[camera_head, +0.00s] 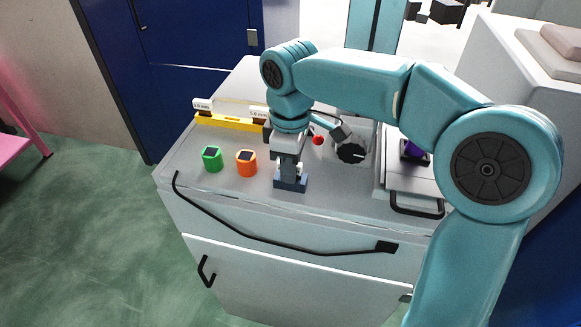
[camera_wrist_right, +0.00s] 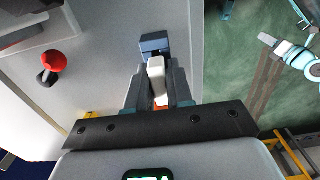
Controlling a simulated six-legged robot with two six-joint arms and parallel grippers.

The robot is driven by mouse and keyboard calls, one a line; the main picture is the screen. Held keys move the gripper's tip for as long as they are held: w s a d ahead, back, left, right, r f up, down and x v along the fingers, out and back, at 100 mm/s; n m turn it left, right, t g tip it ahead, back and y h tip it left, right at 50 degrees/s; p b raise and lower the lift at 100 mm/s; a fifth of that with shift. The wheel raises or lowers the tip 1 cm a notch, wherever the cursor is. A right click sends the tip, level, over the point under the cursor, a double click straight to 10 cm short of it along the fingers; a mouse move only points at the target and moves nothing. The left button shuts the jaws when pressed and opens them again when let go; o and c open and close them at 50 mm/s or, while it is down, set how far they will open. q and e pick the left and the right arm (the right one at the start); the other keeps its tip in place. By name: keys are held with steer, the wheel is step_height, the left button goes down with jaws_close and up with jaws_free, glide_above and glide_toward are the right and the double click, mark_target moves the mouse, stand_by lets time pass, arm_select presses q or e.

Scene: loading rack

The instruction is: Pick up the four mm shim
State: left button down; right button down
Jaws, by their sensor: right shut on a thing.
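My right gripper (camera_head: 288,172) points straight down over the front of the grey worktop. In the right wrist view, its two fingers (camera_wrist_right: 157,92) are shut on a narrow white piece. This white piece (camera_wrist_right: 156,72) rises at a blue block (camera_wrist_right: 155,42) with a dark top. In the head view, the blue block (camera_head: 290,184) is directly below the fingertips, at or just above the worktop. I cannot read a thickness mark on the held piece, so I cannot tell if it is the four mm shim. My left gripper is not in view.
Green (camera_head: 212,158) and orange (camera_head: 246,163) holders stand left of the gripper. Behind is a yellow rack (camera_head: 232,123) with white mm labels. A red knob (camera_head: 318,141), a black round part (camera_head: 351,153) and a grey tray (camera_head: 412,180) are to the right.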

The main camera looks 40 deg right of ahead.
steer(key=shift+r, duration=0.15)
steer(key=shift+w+d+r, duration=0.1)
steer(key=shift+r, duration=0.25)
step_height(320, 180, up, 19)
steer(key=p, duration=0.4)
steer(key=shift+p, duration=0.35)
